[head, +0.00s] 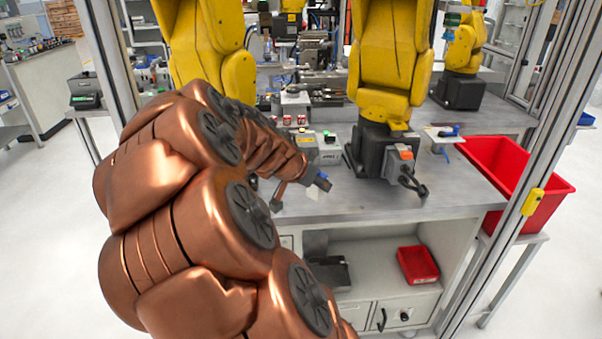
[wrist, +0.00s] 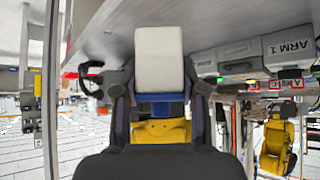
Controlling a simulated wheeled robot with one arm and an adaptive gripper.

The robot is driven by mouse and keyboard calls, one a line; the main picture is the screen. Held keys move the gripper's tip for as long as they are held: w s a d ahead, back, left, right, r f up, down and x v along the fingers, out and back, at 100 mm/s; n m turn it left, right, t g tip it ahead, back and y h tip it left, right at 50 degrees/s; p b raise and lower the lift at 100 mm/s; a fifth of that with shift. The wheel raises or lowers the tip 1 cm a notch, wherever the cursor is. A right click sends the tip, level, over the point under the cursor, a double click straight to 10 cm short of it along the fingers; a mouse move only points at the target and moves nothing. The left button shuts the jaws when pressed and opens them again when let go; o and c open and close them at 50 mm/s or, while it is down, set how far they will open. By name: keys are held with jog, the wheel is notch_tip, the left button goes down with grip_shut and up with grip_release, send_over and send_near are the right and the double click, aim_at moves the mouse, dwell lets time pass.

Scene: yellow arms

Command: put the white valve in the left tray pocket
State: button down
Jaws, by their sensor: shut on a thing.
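My gripper (head: 318,182) is out over the front part of the grey worktop in the head view. In the wrist view my gripper (wrist: 160,98) has its fingers on both sides of a white block-like piece with a blue band below it, which I take as the white valve (wrist: 159,58). The fingers are shut on it. In the head view the held piece is small and partly hidden by my gripper. I cannot make out a tray with a left pocket in either view.
A grey worktop (head: 300,212) carries yellow robot arms (head: 390,60) on dark bases. A light box (head: 328,150) stands behind my gripper. A white plate with a blue piece (head: 447,132) is at the right. A red bin (head: 510,180) stands beyond the right edge.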

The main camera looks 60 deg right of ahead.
jog(key=w+d, duration=0.3)
jog(key=w+d+p, duration=0.1)
jog(key=w+d, duration=0.2)
jog(key=w+d+f+p, duration=0.1)
jog(key=w+d, duration=0.2)
jog(key=shift+w+f, duration=0.1)
jog(key=shift+w, duration=0.1)
jog(key=shift+w+d+f+p, duration=0.15)
jog(key=shift+p, duration=0.2)
jog(key=shift+f+p, duration=0.3)
jog(key=shift+f, duration=1.35)
jog(key=shift+f, duration=0.2)
jog(key=c, duration=0.7)
grip_release()
jog(key=shift+o, duration=0.2)
jog(key=shift+r, duration=0.1)
jog(key=shift+r, duration=0.15)
jog(key=s+b+v, duration=0.1)
jog(key=b+v, duration=0.1)
jog(key=v, duration=1)
jog(key=shift+w, duration=0.5)
